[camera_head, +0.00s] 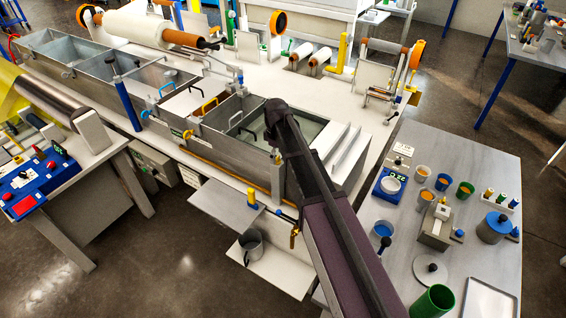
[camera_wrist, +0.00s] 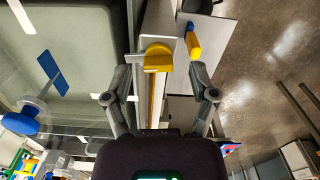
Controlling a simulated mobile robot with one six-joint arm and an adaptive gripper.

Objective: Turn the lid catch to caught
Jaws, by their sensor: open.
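The lid catch appears to be the yellow rounded knob (camera_wrist: 157,56) at the edge of the bath in the wrist view. A short pale bar sticks out from its left side. My gripper (camera_wrist: 160,97) is open, with one finger on each side of the knob's line. The knob shows just ahead of the fingertips, and I see no contact. In the head view my gripper end (camera_head: 277,125) is over the bath's right part and hides the catch. The bath (camera_head: 232,150) is a grey metal trough with a glassy pane at this end.
A metal mug (camera_head: 251,246) stands on the lower shelf. A side table (camera_head: 450,160) with cups and tools is at right.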

